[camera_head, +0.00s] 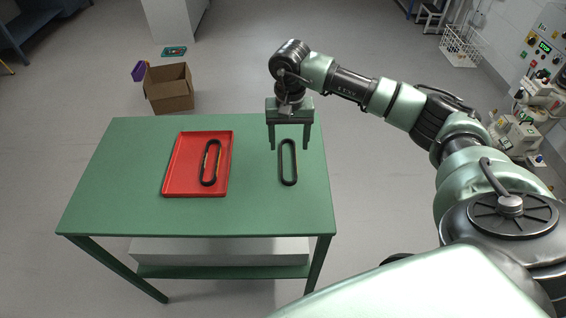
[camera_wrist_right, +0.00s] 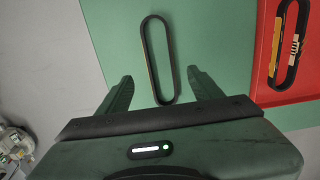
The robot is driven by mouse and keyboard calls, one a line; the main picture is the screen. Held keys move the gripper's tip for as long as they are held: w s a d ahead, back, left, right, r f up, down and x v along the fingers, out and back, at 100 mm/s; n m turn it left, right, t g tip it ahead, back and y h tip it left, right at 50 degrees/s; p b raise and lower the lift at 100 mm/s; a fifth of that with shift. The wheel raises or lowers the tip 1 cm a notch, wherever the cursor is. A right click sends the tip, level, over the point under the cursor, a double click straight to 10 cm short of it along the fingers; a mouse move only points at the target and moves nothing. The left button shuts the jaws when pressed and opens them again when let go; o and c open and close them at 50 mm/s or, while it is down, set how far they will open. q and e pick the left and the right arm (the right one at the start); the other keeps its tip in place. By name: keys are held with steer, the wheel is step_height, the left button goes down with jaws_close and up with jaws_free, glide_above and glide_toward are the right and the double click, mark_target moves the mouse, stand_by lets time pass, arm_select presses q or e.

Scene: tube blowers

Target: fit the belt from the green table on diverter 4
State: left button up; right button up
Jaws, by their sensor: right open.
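A black oval belt (camera_head: 288,162) lies flat on the bare right part of the green table (camera_head: 130,150). A second, similar belt (camera_head: 210,163) lies in the red tray (camera_head: 182,190) on the same table. My right gripper (camera_head: 290,147) is open and empty, pointing down above the far end of the bare-table belt. In the right wrist view the bare-table belt (camera_wrist_right: 147,52) lies between and beyond the two open fingers (camera_wrist_right: 163,83), apart from them. The tray belt (camera_wrist_right: 295,50) shows there at the right edge. My left gripper is not in view. I do not see which machine is diverter 4.
An open cardboard box (camera_head: 170,92) stands on the floor behind the table, with a purple item (camera_head: 139,71) at it and a teal item (camera_head: 174,51) beyond. A white wire basket (camera_head: 460,47) and machines (camera_head: 515,135) stand at the right. Floor left of the table is clear.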

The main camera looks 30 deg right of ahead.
mark_target(288, 163)
step_height(288, 163, down, 6)
steer(key=shift+w+r+p, duration=0.1)
steer(key=shift+r+p, duration=0.1)
steer(key=shift+p, duration=0.7)
steer(key=shift+d+f, duration=0.1)
steer(key=shift+f, duration=0.3)
jaws_close()
steer(key=shift+r, duration=0.1)
